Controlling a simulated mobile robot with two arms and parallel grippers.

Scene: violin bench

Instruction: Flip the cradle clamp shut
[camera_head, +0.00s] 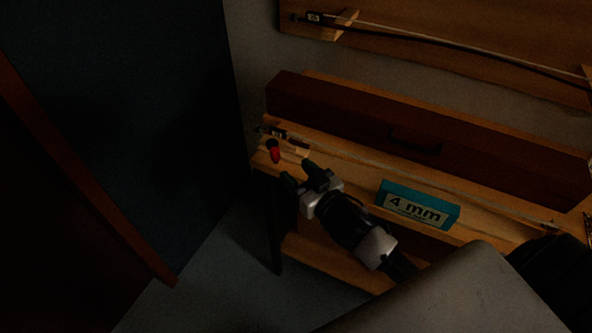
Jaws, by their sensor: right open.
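The cradle clamp (275,154) is at the left end of the bench and shows as a small dark piece with a red end. Its red end points down and toward the bench front. It is too small and dark to tell how far its lever is swung. A bow (278,133) lies just behind it, its dark frog end at the left. My right gripper (298,173) is open, just in front and to the right of the red end. It appears apart from the clamp, with nothing between its fingers. My left gripper is not in view.
A teal box marked "4 mm" (418,206) stands on the bench, right of my right gripper. A long dark red-brown case (400,130) lies along the back. Another bow (420,44) is on the wall board above. Left of the bench is open floor.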

